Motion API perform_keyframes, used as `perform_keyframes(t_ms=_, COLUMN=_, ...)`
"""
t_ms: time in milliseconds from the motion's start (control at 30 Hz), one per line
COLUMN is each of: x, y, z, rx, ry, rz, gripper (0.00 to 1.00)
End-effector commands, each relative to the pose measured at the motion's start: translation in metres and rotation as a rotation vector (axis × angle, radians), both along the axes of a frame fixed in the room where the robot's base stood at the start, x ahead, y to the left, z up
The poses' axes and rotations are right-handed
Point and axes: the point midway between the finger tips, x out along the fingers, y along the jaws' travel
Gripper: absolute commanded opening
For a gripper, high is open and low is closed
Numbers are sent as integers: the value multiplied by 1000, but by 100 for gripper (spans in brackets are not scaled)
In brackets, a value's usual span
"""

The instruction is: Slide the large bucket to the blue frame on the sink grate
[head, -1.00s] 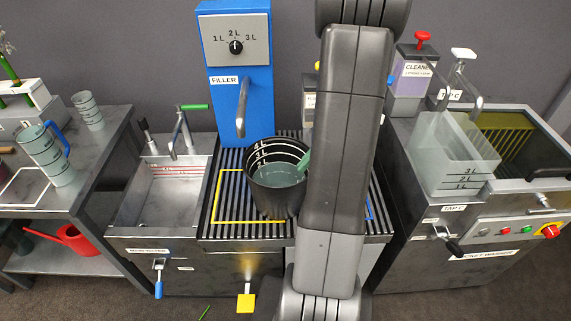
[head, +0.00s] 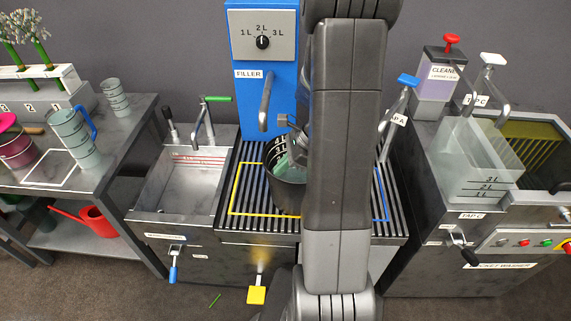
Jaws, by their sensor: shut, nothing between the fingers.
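The large dark bucket (head: 287,198) with white level marks stands upright on the slatted sink grate (head: 256,226). It overlaps the right part of the yellow frame (head: 236,190), and its right side is hidden behind my arm. The blue frame (head: 384,192) shows only as a strip right of my arm; the rest is hidden. My gripper (head: 290,136) is mostly hidden behind my arm; grey parts show at the bucket's back rim. It is shut and empty. I cannot tell whether it touches the bucket.
The blue filler (head: 262,85) with its spout stands behind the grate. A steel basin (head: 178,188) is at left and a tap with a blue handle (head: 400,95) at back right. A clear container (head: 468,155) stands on the right counter. A pitcher (head: 75,140) is on the left table.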

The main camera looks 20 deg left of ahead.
Motion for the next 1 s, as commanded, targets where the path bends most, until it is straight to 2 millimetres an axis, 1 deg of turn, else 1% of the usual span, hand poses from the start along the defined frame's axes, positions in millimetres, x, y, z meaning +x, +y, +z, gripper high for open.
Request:
perform_keyframes(t_ms=33, x=-1, y=-1, z=-5, rx=-5, ry=4, rz=0, gripper=0)
perform_keyframes(t_ms=267, x=-2, y=-2, z=-7, rx=-8, ry=7, rz=1, gripper=0)
perform_keyframes(t_ms=367, x=0, y=-7, z=-7, rx=-10, ry=8, rz=0, gripper=0)
perform_keyframes(t_ms=467, x=6, y=-21, z=-8, rx=-12, ry=7, rz=-3, gripper=0)
perform_keyframes(t_ms=900, x=46, y=-112, z=-7, rx=-11, ry=6, rz=-7, gripper=0)
perform_keyframes(t_ms=1000, x=54, y=-130, z=-8, rx=-10, ry=6, rz=-7, gripper=0)
